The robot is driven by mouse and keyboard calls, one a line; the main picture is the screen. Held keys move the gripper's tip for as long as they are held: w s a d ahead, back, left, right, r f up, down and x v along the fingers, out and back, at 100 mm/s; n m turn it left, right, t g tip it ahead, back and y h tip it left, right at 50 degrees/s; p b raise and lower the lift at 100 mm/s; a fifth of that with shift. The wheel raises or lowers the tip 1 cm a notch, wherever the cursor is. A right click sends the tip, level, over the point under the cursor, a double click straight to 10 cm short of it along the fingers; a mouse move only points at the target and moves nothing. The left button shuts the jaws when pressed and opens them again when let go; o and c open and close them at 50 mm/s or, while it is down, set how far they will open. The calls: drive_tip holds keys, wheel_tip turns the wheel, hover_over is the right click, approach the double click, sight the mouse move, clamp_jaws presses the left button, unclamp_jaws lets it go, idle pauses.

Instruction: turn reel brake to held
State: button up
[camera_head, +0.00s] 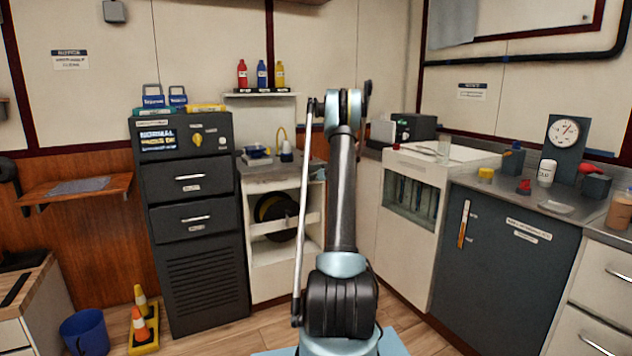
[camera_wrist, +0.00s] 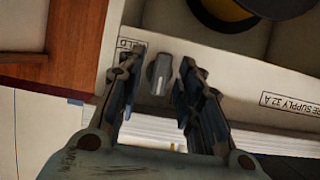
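In the wrist view a small grey knob (camera_wrist: 159,74), likely the reel brake, sits on a pale panel (camera_wrist: 235,85). A label ending in "LD" (camera_wrist: 131,45) is at its upper left, partly behind a finger. My gripper (camera_wrist: 158,68) is open, with one finger on each side of the knob and gaps showing; I cannot tell how far the tips are from the panel. A dark reel with a yellow centre (camera_wrist: 225,10) shows at the top edge. In the head view the reel (camera_head: 275,215) is in a white cabinet bay; my arm hides the gripper and knob.
A label reading "...RE SUPPLY 32 A" (camera_wrist: 290,104) is right of the knob. A brown wooden edge (camera_wrist: 88,50) stands to the left. A dark drawer cabinet (camera_head: 190,225) stands left of the bay, with a traffic cone (camera_head: 140,325) and blue bucket (camera_head: 85,333) on the floor.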

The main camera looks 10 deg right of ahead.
clamp_jaws()
drive_tip(key=shift+y, duration=0.3)
drive_tip(key=m+y, duration=0.2)
drive_tip(key=m, duration=0.2)
drive_tip(key=m+t+y, duration=0.1)
drive_tip(key=m+y, duration=0.1)
drive_tip(key=m, duration=0.2)
drive_tip(key=d+f+m+y, duration=0.1)
drive_tip(key=m+y, duration=0.1)
drive_tip(key=m, duration=0.3)
drive_tip(key=shift+w+t+y, duration=0.15)
drive_tip(key=shift+t+y, duration=0.15)
idle(0.4)
drive_tip(key=shift+m, duration=0.3)
